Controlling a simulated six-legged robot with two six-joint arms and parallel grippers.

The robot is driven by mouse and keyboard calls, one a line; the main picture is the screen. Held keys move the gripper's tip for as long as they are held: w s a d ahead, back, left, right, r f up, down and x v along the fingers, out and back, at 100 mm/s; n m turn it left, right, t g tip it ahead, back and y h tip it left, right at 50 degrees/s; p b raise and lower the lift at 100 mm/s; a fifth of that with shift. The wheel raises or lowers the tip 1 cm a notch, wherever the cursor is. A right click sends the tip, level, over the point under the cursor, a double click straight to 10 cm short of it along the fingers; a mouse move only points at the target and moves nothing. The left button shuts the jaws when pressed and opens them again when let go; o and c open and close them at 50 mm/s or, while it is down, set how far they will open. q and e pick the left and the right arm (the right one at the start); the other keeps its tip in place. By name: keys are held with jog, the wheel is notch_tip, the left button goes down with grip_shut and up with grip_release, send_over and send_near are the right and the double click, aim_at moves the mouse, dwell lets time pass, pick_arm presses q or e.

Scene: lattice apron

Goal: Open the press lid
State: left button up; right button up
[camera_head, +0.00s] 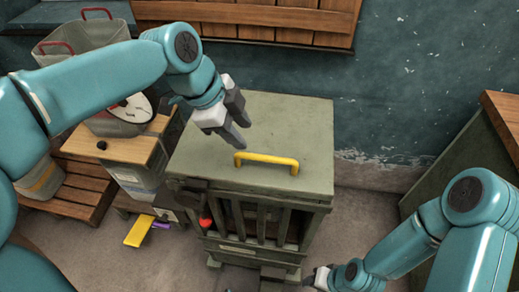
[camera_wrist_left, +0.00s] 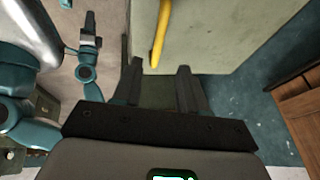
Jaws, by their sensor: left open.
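The press is a worn green box with a slatted front (camera_head: 262,222). Its flat lid (camera_head: 290,120) lies closed on top. A yellow bar handle (camera_head: 266,159) stands near the lid's front edge; it also shows in the left wrist view (camera_wrist_left: 161,30). My left gripper (camera_head: 241,132) is open and empty above the lid, just behind and left of the handle, not touching it. In the left wrist view its two fingers (camera_wrist_left: 158,72) are apart, with the handle beyond them. My right gripper (camera_head: 318,279) is low at the press's front right; its jaws are too small to judge.
A wooden-topped stand (camera_head: 122,147) with a dial scale is left of the press. A yellow pedal-like piece (camera_head: 139,231) sits low at the front left. A green cabinet (camera_head: 455,160) stands at the right. Floor shows between it and the press.

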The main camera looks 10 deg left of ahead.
aim_at(262, 156)
pick_arm(q)
jog(key=x, duration=0.8)
jog(key=shift+s+f, duration=0.1)
jog(key=shift+f, duration=0.25)
jog(key=shift+d+f, duration=0.25)
jog(key=shift+f, duration=0.2)
grip_shut()
